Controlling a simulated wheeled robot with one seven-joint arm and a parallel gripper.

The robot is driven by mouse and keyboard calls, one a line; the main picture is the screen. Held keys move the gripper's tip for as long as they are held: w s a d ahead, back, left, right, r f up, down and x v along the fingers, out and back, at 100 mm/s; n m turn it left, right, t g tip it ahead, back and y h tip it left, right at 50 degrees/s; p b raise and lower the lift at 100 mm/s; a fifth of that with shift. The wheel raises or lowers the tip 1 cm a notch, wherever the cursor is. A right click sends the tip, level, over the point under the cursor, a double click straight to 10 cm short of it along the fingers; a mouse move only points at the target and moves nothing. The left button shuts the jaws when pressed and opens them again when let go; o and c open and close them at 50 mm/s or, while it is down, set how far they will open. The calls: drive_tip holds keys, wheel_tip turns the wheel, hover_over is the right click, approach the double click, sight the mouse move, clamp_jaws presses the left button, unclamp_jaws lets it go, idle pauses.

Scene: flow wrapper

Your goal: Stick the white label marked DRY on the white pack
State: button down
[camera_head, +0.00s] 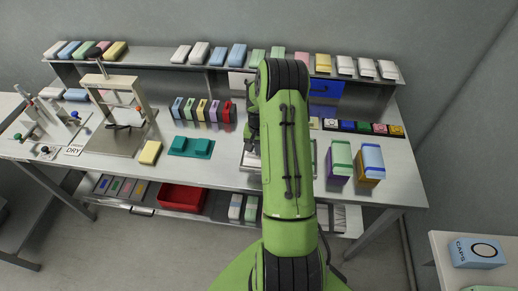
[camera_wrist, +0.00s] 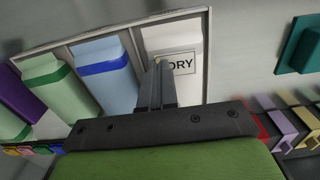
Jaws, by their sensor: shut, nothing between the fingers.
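In the wrist view a white pack (camera_wrist: 172,36) stands in a grey-rimmed tray (camera_wrist: 100,27), beside a blue pack (camera_wrist: 105,75). A white label marked DRY (camera_wrist: 184,64) lies flat against the white pack's face, its left part hidden by my fingers. My gripper (camera_wrist: 157,64) is shut and empty, with its fingertips in front of the label's left side; whether they touch it I cannot tell. A white card reading DRY (camera_head: 73,150) lies at the bench's left.
Green packs (camera_wrist: 48,85) stand left of the blue one. A teal block (camera_head: 191,147), a yellow pack (camera_head: 150,152) and coloured holders (camera_head: 202,110) stand left of the tray. Two stacks of boxes (camera_head: 371,163) stand to its right. A shelf of packs (camera_head: 150,57) runs behind.

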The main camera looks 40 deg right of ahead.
drive_tip(key=shift+f, duration=0.1)
drive_tip(key=c, duration=1.3)
unclamp_jaws()
drive_tip(key=shift+c, duration=0.2)
wheel_tip(320, 180, up, 16)
drive_tip(key=p, duration=0.1)
